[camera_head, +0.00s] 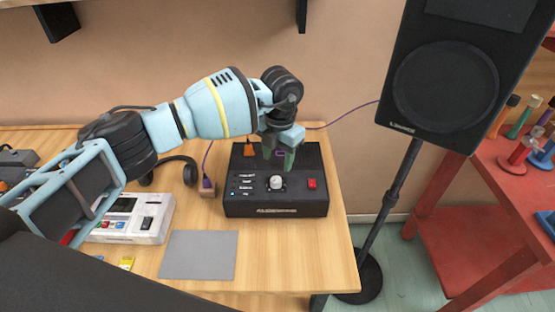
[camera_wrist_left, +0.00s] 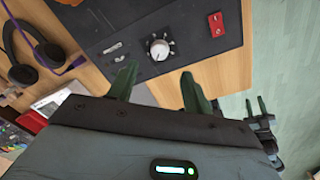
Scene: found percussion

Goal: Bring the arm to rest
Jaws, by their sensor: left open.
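My left arm reaches in from the left, across the wooden table. My left gripper (camera_head: 279,154) hangs fingers down over the black box, just behind its pale knob. In the left wrist view its two green fingers (camera_wrist_left: 157,88) stand apart with nothing between them. The black box (camera_head: 310,207) has a round knob (camera_head: 277,183) and a red switch (camera_head: 312,183). The knob (camera_wrist_left: 160,49) and the red switch (camera_wrist_left: 216,24) also show in the left wrist view, beyond the fingertips. My right gripper cannot be made out in the head view.
A grey mat (camera_head: 198,255), a white device (camera_head: 135,220) and black headphones (camera_head: 190,171) are on the table. A black speaker (camera_head: 445,85) on a stand is right of the table. A red shelf (camera_head: 475,235) stands further right. A purple cable runs behind the box.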

